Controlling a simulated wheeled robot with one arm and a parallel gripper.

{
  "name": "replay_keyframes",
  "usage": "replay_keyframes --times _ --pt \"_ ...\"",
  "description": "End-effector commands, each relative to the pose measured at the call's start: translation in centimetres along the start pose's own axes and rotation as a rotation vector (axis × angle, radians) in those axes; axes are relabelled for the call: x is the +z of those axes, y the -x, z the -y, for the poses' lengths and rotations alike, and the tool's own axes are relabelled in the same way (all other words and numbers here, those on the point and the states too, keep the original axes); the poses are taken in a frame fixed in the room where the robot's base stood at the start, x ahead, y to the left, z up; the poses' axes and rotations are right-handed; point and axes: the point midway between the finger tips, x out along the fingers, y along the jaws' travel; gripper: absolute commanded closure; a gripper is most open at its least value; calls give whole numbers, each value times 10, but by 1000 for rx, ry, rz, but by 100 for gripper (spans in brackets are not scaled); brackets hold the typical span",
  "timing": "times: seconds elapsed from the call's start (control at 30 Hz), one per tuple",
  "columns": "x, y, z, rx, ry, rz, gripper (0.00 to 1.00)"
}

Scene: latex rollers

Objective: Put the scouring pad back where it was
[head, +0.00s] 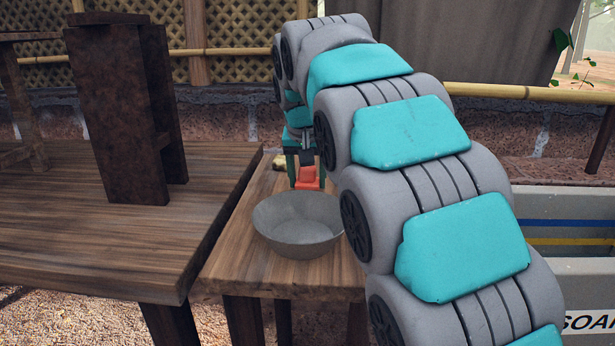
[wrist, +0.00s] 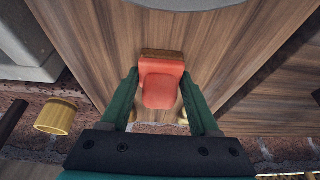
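The scouring pad is a red block with a brown edge, in the middle of the wrist view (wrist: 161,68). In the head view (head: 307,184) it shows small, just behind the grey bowl. My gripper has green fingers (wrist: 160,75), one at each side of the pad. The fingertips appear to meet its sides, so the gripper looks shut on it. In the head view my gripper (head: 307,172) points down, partly hidden by my own arm. The frames do not clearly show whether the pad touches the table.
The grey bowl (head: 298,222) stands on the small wooden table (head: 240,262), close in front of the pad. A larger wooden table (head: 75,230) with a dark brown stand (head: 120,110) is at the left. A grey trough (head: 570,208) is at the right. A yellow cylinder (wrist: 57,117) shows in the wrist view.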

Motion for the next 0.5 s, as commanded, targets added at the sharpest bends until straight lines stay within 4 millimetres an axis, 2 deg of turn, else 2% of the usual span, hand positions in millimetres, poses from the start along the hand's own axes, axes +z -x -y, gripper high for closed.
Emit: replay_keyframes --times 0.03,0.27,0.5 --pt "0 0 0 0 0 0 33" --pt "0 0 0 0 0 1 8" --pt "0 1 0 0 0 1 8"
